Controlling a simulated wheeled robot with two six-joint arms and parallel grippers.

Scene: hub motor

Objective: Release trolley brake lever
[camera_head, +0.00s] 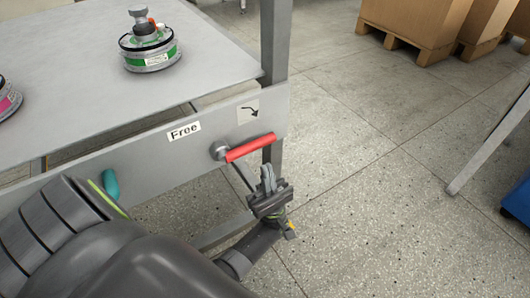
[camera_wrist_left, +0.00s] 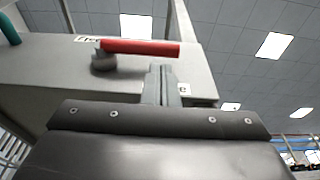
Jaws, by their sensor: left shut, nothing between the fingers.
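The brake lever has a red handle (camera_head: 250,147) on a grey round pivot (camera_head: 219,151) on the front rail of the trolley (camera_head: 75,172). The handle points right and slightly up, next to a "Free" label (camera_head: 184,131) and a curved-arrow sign (camera_head: 248,111). My left gripper (camera_head: 268,178) is shut and empty, just below the handle's right half. In the left wrist view the red handle (camera_wrist_left: 142,47) lies just above the shut fingers (camera_wrist_left: 158,82); I cannot tell whether they touch it. My right gripper is not in view.
A green-banded hub motor (camera_head: 150,55) stands on the trolley top, with a pink-banded one (camera_head: 8,98) at the left edge. Boxes on pallets (camera_head: 415,20) stand at the back right.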

